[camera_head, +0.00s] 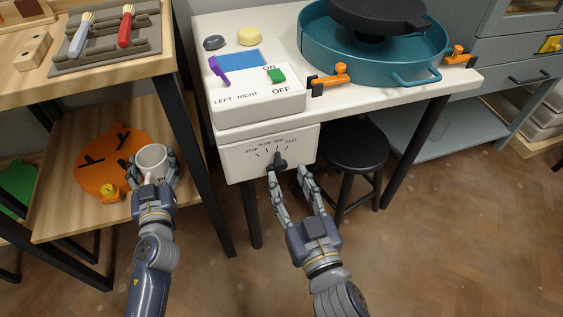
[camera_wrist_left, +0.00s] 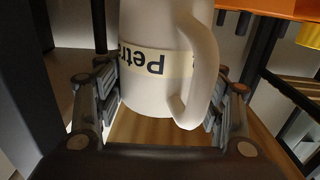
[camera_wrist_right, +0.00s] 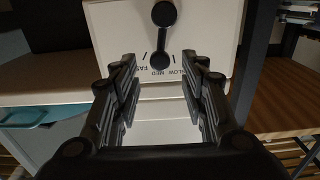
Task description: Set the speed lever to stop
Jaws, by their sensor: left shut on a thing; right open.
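The speed lever (camera_head: 280,161) is a black lever on the white front panel (camera_head: 240,162) of the wheel table. The panel is marked STOP, SLOW, MED and FAST. In the right wrist view the lever (camera_wrist_right: 161,38) appears upside down, its end near the MED and SLOW marks; STOP is hidden there. My right gripper (camera_head: 287,171) is open and empty just below and in front of the lever. In its wrist view, the lever's end shows between the fingertips (camera_wrist_right: 160,62); contact cannot be told. My left gripper (camera_head: 155,165) is shut on a white mug (camera_wrist_left: 150,85) lettered "Petr".
A control box (camera_head: 258,104) with a green ON/OFF switch (camera_head: 276,76) and purple lever (camera_head: 219,70) sits above the panel. A teal basin (camera_head: 333,53) stands on the table. A black stool (camera_head: 354,146) is close right of my right gripper. An orange disc (camera_head: 101,175) lies on the left shelf.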

